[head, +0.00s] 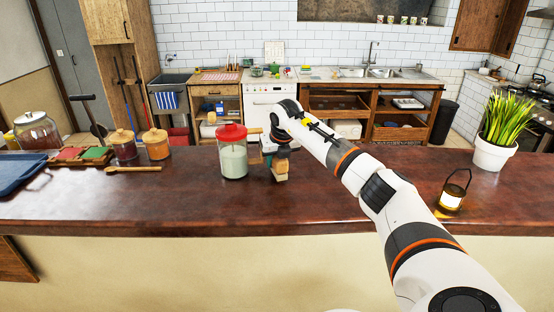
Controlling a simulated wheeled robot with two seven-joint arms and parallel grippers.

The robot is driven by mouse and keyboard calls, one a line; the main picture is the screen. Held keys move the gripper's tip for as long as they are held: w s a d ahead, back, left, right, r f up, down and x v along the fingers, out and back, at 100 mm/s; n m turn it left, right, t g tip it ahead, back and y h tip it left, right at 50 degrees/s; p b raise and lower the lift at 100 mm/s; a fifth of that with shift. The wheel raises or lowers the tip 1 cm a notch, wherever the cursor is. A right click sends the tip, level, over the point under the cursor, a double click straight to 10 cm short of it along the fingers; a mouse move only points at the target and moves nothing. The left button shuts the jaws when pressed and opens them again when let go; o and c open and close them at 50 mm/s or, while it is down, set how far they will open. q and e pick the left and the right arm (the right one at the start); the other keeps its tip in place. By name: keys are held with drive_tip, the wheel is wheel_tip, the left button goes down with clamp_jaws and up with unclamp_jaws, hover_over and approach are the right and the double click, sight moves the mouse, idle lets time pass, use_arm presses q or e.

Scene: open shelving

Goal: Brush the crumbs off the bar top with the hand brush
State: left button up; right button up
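My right arm reaches in from the lower right over the dark wooden bar top (340,215). Its gripper (280,157) points down near the middle of the bar, just right of a red-lidded jar. A small tan, wood-coloured piece (281,172) shows directly under the gripper, touching or very close to it. It may be part of the hand brush, but the gripper hides most of it, and I cannot tell whether the fingers are shut on it. I cannot make out crumbs on the bar top at this size. My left gripper is out of view.
The red-lidded jar (233,158) stands close left of the gripper. Orange-lidded jars (156,146), a wooden utensil (133,169) and a blue tray (18,172) are at left. A lantern (453,195) and potted plant (494,150) stand at right. The bar's front is clear.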

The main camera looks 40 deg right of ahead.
sight(278, 171)
drive_tip(key=shift+f+b, duration=0.45)
drive_tip(key=shift+f, duration=0.35)
drive_tip(key=shift+s+a+r, duration=0.1)
drive_tip(key=shift+s+a, duration=0.55)
drive_tip(key=shift+s, duration=0.15)
drive_tip(key=shift+s+a+r, duration=0.1)
drive_tip(key=shift+s+a, duration=0.5)
drive_tip(key=shift+s, duration=0.2)
drive_tip(key=shift+f, duration=0.2)
drive_tip(key=shift+w+d+f, duration=0.1)
drive_tip(key=shift+w+d, duration=1.05)
drive_tip(key=shift+w, duration=0.3)
